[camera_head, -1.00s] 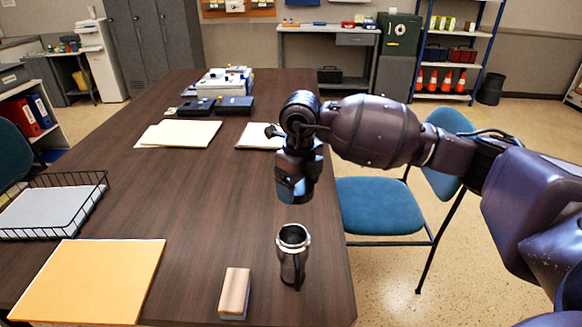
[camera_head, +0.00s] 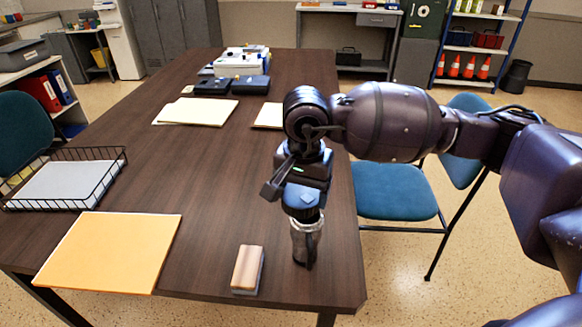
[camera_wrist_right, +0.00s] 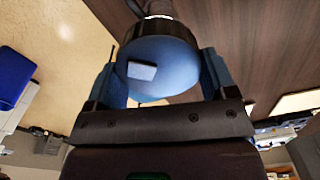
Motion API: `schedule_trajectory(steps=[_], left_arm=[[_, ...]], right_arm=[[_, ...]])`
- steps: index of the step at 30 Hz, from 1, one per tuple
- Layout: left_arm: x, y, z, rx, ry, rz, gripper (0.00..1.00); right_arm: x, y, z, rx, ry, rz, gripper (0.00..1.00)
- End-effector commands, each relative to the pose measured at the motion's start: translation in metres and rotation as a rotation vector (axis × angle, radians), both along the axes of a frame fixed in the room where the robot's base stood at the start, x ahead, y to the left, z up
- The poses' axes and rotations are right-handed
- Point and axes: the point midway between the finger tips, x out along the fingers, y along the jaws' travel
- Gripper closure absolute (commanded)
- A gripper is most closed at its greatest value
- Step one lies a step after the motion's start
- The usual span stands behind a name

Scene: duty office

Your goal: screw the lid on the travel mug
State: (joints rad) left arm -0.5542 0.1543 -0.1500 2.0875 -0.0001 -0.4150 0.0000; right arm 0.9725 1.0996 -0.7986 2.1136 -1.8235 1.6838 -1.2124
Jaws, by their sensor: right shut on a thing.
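The travel mug (camera_head: 306,240), steel and dark with a black handle, stands upright near the right edge of the brown table. My right gripper (camera_head: 303,197) points down straight above it. It is shut on the round blue lid (camera_wrist_right: 157,68), which has a dark rim and a small grey tab. In the head view the lid sits at the mug's mouth and hides it. I cannot tell whether lid and mug touch or how well they line up. A bit of the mug also shows beyond the lid in the wrist view. My left gripper is not in view.
On the table (camera_head: 215,180), a wood-topped block (camera_head: 248,269) lies left of the mug. An orange folder (camera_head: 110,252) and a wire tray (camera_head: 65,185) with paper are further left. A blue chair (camera_head: 395,190) stands right of the table. The table's middle is clear.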

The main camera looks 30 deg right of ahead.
Motion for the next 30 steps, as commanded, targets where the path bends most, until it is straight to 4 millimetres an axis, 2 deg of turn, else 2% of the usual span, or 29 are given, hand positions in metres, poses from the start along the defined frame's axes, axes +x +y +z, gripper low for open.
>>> schedule_trajectory(steps=[6,12,18,30], left_arm=[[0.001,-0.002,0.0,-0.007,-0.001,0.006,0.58],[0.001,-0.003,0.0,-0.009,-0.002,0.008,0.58],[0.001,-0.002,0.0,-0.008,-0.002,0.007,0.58],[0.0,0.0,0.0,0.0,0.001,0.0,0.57]], right_arm=[[-0.017,0.011,0.0,-0.004,0.008,0.422,0.45],[-0.027,0.017,0.0,-0.006,0.012,0.695,0.45],[-0.031,0.019,0.0,-0.006,0.015,0.804,0.45],[-0.031,0.019,0.0,-0.006,0.015,0.809,0.45]])
